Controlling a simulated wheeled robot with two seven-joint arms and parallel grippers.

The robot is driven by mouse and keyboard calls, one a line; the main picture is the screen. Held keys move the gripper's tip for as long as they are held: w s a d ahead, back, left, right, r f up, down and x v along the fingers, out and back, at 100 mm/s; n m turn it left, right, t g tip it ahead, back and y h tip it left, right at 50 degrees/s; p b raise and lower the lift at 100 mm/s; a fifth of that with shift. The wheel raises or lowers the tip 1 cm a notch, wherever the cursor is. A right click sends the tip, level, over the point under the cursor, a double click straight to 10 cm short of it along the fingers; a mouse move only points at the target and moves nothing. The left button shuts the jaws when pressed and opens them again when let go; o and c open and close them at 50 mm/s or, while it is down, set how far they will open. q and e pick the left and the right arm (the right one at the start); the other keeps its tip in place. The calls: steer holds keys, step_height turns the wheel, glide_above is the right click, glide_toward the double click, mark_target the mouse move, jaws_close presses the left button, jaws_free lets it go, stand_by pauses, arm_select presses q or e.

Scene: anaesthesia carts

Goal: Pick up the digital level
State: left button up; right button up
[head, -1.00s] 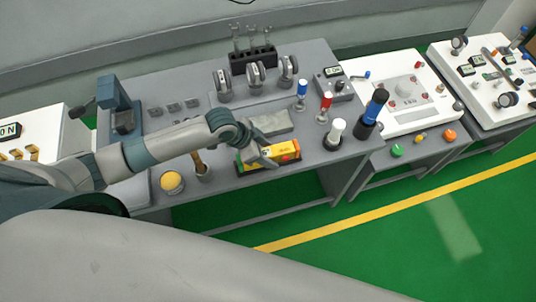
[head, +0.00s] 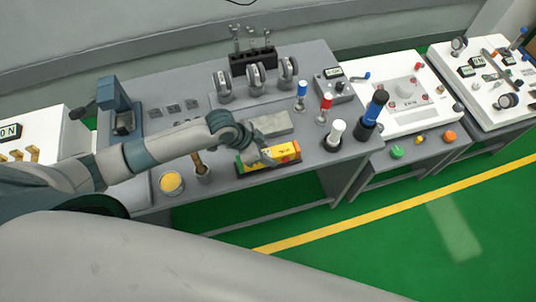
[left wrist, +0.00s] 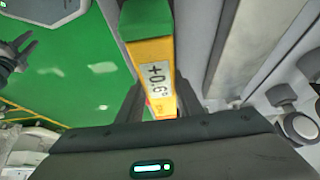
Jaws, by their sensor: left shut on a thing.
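The digital level (head: 284,153) is a yellow-orange bar with a green end, lying along the front edge of the grey bench. It also shows in the left wrist view (left wrist: 150,62), with its display reading about +0.6°. My left gripper (head: 262,157) is shut on the level, with one dark finger on each side of it. The left wrist view shows these fingers (left wrist: 157,97) too. I cannot tell whether the level is clear of its dark holder (head: 266,170). A dark clawed shape (left wrist: 14,48) at the wrist view's left edge may be my right gripper; its jaws are unclear.
A grey block (head: 270,123) lies just behind the level. A cup with a brown handle (head: 201,172) and a yellow-topped jar (head: 171,183) stand to the left. A white-topped cylinder (head: 335,132) and a blue-black one (head: 373,110) stand to the right.

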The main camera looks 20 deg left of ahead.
mark_target(274, 151)
arm_select(q)
steer(key=shift+r, duration=0.15)
steer(key=shift+w+r, duration=0.1)
steer(key=shift+r, duration=0.15)
step_height(274, 151, up, 4)
steer(key=shift+f+b, duration=0.25)
steer(key=shift+b, duration=0.7)
steer(key=s+d+r+b, duration=0.2)
steer(key=d+r, duration=0.5)
steer(key=d, duration=0.4)
steer(key=shift+s+d+b, duration=0.2)
steer(key=shift+s+b, duration=0.1)
steer(key=shift+s, duration=0.1)
steer(key=shift+a+r, duration=0.1)
steer(key=shift+r, duration=0.05)
